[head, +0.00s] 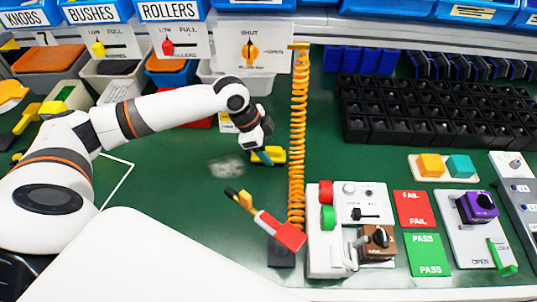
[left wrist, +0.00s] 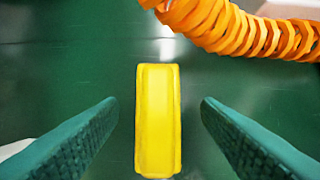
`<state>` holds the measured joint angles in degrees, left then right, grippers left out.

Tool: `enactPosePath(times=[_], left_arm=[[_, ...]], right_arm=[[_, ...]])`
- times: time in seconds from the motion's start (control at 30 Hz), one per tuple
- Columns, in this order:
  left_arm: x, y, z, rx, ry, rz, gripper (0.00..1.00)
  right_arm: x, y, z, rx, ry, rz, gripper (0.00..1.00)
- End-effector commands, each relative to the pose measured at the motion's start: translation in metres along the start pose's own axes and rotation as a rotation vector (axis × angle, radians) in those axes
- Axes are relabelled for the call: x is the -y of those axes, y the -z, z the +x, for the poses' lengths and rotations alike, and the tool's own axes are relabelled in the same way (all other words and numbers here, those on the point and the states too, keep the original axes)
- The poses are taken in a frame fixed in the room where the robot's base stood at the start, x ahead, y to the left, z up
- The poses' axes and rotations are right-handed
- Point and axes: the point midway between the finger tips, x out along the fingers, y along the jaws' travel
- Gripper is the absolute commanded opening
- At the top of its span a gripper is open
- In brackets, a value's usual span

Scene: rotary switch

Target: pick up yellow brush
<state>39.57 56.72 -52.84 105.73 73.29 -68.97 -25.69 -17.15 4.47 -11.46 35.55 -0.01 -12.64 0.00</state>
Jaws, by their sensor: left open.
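The yellow brush (head: 279,156) lies on the green bench, left of the orange coiled hose. In the left wrist view the yellow brush (left wrist: 158,120) is a long yellow block standing between my two fingers, with a gap on each side. My left gripper (head: 262,157) is open and low over the brush; its teal fingers (left wrist: 160,125) are apart and not touching it. The lower end of the brush comes near the bottom of the wrist view. My right gripper is not in view.
The orange coiled hose (head: 298,130) hangs just right of the brush. A red-handled tool (head: 284,232) stands nearer on a dark base. A switch panel (head: 350,235), red and green cards and a black compartment tray (head: 430,112) lie to the right. Bins line the back.

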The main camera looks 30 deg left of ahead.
Motion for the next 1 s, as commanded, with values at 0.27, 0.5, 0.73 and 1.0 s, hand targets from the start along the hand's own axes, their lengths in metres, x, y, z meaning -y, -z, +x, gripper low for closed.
enactPosePath(times=[0.27, 0.5, 0.73, 1.0], left_arm=[[-0.001, 0.0, 0.03, -0.001, 0.001, 0.0, 0.58], [-0.001, 0.0, 0.03, -0.001, 0.0, 0.0, 0.53], [-0.001, 0.0, 0.03, -0.001, 0.0, 0.0, 0.16], [-0.001, 0.0, 0.029, 0.0, 0.0, 0.0, 0.09]], right_arm=[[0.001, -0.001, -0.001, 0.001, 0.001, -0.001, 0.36], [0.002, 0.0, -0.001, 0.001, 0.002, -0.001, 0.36], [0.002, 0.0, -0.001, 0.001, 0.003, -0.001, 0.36], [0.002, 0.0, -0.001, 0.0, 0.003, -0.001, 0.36]])
